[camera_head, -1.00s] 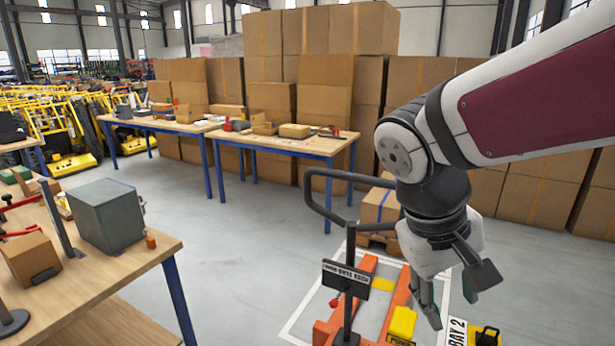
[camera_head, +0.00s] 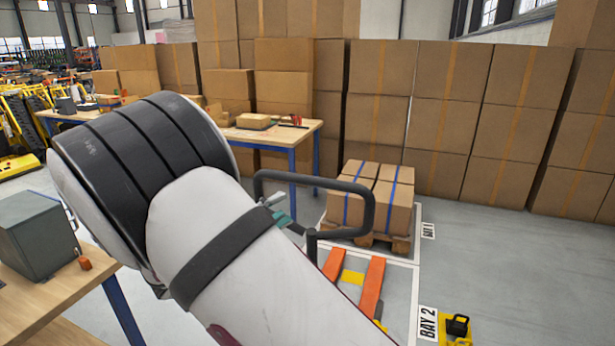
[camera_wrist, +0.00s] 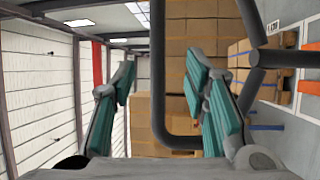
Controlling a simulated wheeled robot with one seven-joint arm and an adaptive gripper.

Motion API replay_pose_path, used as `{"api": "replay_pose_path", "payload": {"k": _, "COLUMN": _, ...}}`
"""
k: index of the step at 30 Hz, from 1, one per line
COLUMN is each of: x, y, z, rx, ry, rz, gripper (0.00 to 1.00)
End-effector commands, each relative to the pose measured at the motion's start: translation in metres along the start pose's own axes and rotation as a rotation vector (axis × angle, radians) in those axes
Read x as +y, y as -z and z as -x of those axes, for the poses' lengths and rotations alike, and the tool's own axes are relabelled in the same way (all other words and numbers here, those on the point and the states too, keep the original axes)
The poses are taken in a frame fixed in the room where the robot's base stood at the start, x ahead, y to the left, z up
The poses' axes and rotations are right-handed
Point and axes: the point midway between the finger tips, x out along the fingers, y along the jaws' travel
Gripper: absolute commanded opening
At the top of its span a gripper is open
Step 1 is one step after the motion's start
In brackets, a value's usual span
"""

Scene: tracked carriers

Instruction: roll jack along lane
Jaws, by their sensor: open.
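The jack's dark looped handle (camera_head: 371,212) stands in the middle of the head view. Its orange forks (camera_head: 371,287) lie below, pointing toward a loaded pallet; my arm hides the rest. My gripper (camera_head: 279,208) is open at the handle's left side, mostly hidden by my arm. In the wrist view, my gripper (camera_wrist: 160,75) has its teal-padded fingers apart. The handle (camera_wrist: 157,70) shows one bar in the gap between them, and the loop continues behind the right finger. I cannot tell whether they touch. The white-lined lane (camera_head: 415,290) carries BAY 1 and BAY 2 signs.
Strapped boxes (camera_head: 378,200) sit on a wooden pallet (camera_head: 372,240) beyond the forks. A yellow-and-black object (camera_head: 457,328) lies by BAY 2. A workbench with a grey box (camera_head: 38,235) is at the left. Stacked cartons (camera_head: 440,110) line the back. Floor at right is clear.

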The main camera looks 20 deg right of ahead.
Motion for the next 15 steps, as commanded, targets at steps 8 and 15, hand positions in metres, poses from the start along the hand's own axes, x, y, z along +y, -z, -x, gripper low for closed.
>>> {"api": "replay_pose_path", "payload": {"k": 8, "x": -0.003, "y": 0.017, "z": 0.006, "rx": 0.06, "ry": -0.058, "rz": -0.019, "gripper": 0.41}}
{"api": "replay_pose_path", "payload": {"k": 15, "x": -0.001, "y": 0.017, "z": -0.035, "rx": 0.055, "ry": -0.056, "rz": -0.017, "gripper": 0.41}}
